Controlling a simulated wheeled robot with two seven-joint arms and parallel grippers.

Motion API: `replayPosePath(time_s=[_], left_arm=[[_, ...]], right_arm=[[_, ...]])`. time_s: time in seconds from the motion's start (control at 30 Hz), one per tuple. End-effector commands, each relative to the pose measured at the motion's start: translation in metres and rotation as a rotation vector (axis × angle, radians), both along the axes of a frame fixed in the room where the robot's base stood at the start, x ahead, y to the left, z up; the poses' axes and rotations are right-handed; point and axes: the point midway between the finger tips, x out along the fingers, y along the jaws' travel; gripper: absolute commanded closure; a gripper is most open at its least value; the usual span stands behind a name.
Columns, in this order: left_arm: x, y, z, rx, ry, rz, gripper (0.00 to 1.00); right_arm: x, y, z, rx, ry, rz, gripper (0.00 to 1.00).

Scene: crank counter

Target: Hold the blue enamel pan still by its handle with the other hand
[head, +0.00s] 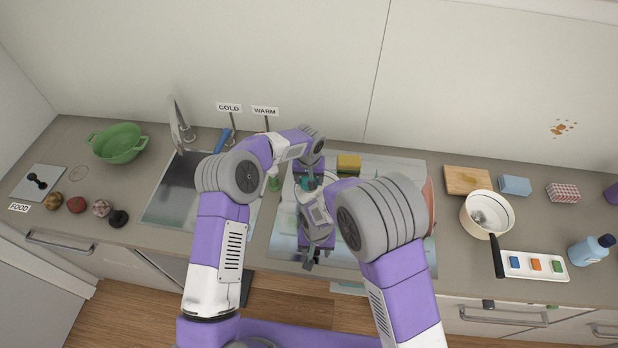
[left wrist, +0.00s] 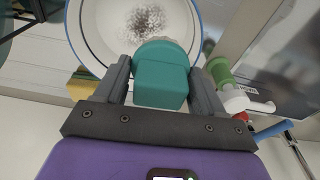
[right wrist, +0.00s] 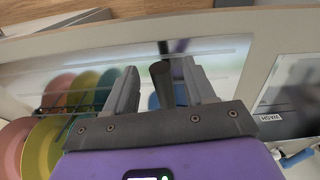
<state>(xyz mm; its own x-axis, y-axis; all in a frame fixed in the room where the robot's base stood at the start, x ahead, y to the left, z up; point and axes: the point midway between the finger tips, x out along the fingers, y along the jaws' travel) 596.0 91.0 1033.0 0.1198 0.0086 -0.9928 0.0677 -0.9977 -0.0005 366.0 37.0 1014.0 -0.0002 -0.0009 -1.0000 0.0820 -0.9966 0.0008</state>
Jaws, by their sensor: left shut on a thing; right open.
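The blue enamel pan (left wrist: 95,45) shows in the left wrist view as a white bowl with a blue rim and a brown patch inside. In the head view my arms hide most of it. My left gripper (left wrist: 160,74) is shut on a teal block (left wrist: 160,85), held over the pan; the block also shows in the head view (head: 307,183). A dark handle (right wrist: 161,85) stands between the fingers of my right gripper (right wrist: 160,74), which are open with gaps on both sides. In the head view my right gripper (head: 310,256) is near the counter's front edge.
The sink (head: 172,198) lies left of my arms, with a green colander (head: 118,143) beyond it. A yellow block (head: 348,164) is behind the arms. Coloured plates in a rack (right wrist: 60,115) are close by. A white saucepan (head: 487,212) and a tray (head: 518,268) are at right.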

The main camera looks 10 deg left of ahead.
Motion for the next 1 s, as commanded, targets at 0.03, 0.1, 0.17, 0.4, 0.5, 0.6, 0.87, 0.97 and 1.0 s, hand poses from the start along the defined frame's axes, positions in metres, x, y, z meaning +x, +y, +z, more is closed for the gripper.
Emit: replayPosePath(time_s=[0.03,0.1,0.17,0.4,0.5,0.6,0.87,0.97,1.0], left_arm=[[0.000,0.000,0.000,0.000,0.000,0.000,0.55],[0.000,0.000,0.000,0.000,-0.001,0.000,0.55],[0.000,0.000,0.000,0.000,-0.001,0.000,0.55],[0.000,0.000,0.000,0.000,-0.001,0.000,0.55],[0.000,0.000,0.000,0.000,-0.001,0.000,0.55],[0.000,0.000,0.000,0.000,-0.001,0.000,0.55],[0.000,0.000,0.000,0.000,-0.001,0.000,0.55],[0.000,0.000,0.000,0.000,-0.001,0.000,0.55],[0.000,0.000,0.000,0.000,-0.001,0.000,0.55]], right_arm=[[0.000,0.000,-0.006,-0.001,0.002,-0.001,0.46],[0.000,0.000,-0.012,-0.001,0.002,-0.001,0.46],[0.000,0.000,-0.017,0.000,0.001,0.000,0.46],[0.000,0.000,-0.023,0.001,0.000,0.000,0.46],[0.000,0.000,-0.023,0.001,0.000,0.000,0.46],[0.000,0.000,-0.023,0.001,0.000,0.000,0.47],[0.000,0.000,-0.023,0.001,0.000,0.000,0.87],[0.000,0.000,-0.023,0.001,0.000,0.000,0.97],[0.000,0.000,-0.023,0.001,0.000,0.000,0.97]])
